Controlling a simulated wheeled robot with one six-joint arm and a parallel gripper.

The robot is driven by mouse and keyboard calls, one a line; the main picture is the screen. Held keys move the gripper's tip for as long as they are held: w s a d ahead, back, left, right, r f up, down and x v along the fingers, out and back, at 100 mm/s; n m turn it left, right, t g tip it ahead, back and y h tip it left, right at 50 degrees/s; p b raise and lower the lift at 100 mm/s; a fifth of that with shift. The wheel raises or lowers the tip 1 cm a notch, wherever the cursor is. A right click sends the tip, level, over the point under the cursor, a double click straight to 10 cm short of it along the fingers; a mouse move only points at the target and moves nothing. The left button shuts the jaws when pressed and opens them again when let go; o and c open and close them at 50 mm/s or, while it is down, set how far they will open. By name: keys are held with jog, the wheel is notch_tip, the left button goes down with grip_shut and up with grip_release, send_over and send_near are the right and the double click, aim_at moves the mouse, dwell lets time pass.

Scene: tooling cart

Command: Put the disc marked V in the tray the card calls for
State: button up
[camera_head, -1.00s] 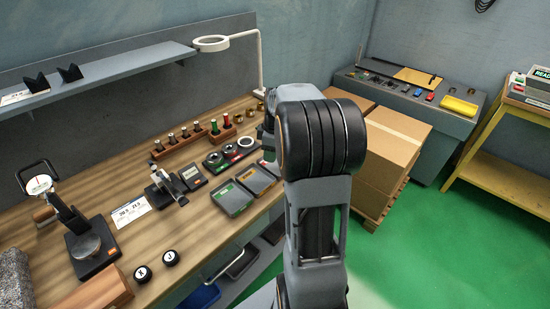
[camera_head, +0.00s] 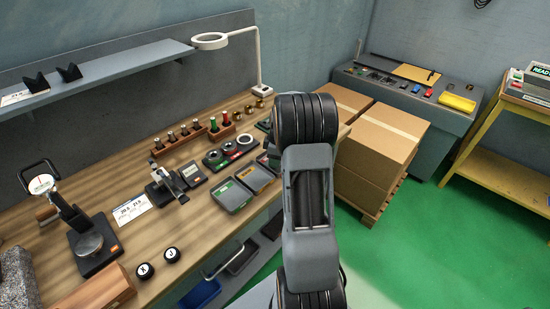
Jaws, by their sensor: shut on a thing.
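Two dark round discs lie near the bench's front edge: one (camera_head: 145,271) with a letter that looks like K or X, and one marked J (camera_head: 171,255). I see no disc marked V. A tray with a green label (camera_head: 231,195) and a tray with an orange label (camera_head: 256,178) sit side by side at the bench front. A third tray (camera_head: 268,160) behind them is partly hidden by my arm. A white card (camera_head: 132,208) with small print lies left of the trays. My gripper is hidden behind my arm, so its hold cannot be seen.
A dial gauge on a stand (camera_head: 91,244) stands at the left. A wooden rack (camera_head: 222,132) with plugs, rings (camera_head: 229,149) and a small clamp fixture (camera_head: 166,185) fill the middle. A lamp (camera_head: 259,55) stands behind. Cardboard boxes (camera_head: 375,150) stand right of my arm.

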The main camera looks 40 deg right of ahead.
jog(key=shift+f, duration=0.2)
jog(key=o, duration=0.8)
jog(key=shift+r, duration=0.1)
